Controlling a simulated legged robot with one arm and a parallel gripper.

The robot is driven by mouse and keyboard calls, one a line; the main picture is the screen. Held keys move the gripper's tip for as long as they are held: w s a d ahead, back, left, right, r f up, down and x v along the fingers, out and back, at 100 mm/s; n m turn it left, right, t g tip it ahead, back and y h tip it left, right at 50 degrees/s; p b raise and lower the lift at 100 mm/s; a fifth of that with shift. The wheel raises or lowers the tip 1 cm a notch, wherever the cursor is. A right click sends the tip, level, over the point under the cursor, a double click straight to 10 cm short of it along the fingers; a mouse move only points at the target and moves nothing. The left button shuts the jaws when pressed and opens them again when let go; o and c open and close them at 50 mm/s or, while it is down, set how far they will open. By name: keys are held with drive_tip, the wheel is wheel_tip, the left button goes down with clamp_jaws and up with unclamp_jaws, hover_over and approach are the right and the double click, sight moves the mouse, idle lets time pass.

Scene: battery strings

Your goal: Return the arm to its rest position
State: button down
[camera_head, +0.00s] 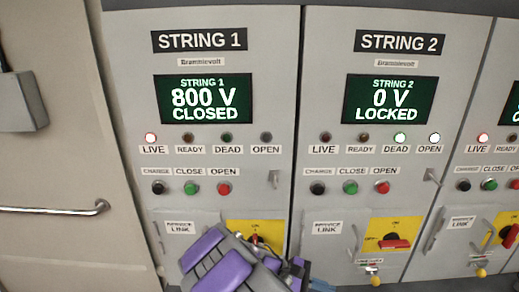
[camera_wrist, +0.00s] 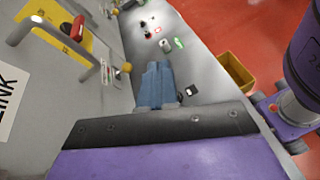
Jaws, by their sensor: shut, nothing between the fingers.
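My arm, purple and grey, reaches up from the bottom of the head view in front of the lower STRING 1 panel (camera_head: 200,55). My gripper (camera_head: 322,286) shows only as a blue piece at the bottom edge there. In the wrist view my gripper (camera_wrist: 155,85) has its blue fingers together with nothing between them, over a grey surface (camera_wrist: 205,70). The STRING 1 display reads 800 V CLOSED, with the LIVE lamp lit. The STRING 2 panel (camera_head: 400,58) reads 0 V LOCKED, with DEAD and OPEN lit. My arm partly hides the STRING 1 yellow switch plate (camera_head: 262,230).
The STRING 2 red handle (camera_head: 395,244) lies about level on its yellow plate, with a yellow padlock (camera_head: 375,280) below. A third panel stands at right. A door bar (camera_head: 50,210) is at left. Small tags and a yellow bin (camera_wrist: 236,72) show in the wrist view.

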drive_tip(key=s+d+r+m+g+y, duration=0.15)
drive_tip(key=s+r+m+y, duration=0.3)
drive_tip(key=s, duration=0.45)
drive_tip(key=s+d+r+m+g+y, duration=0.1)
drive_tip(key=s+d+r+m+y, duration=0.25)
drive_tip(key=s, duration=0.55)
drive_tip(key=s+a+m+t+y, duration=0.3)
drive_tip(key=s+a+m+y, duration=0.2)
drive_tip(key=s+a, duration=0.3)
drive_tip(key=shift+s+f+y, duration=0.15)
drive_tip(key=shift+s+y, duration=0.15)
drive_tip(key=shift+s, duration=0.65)
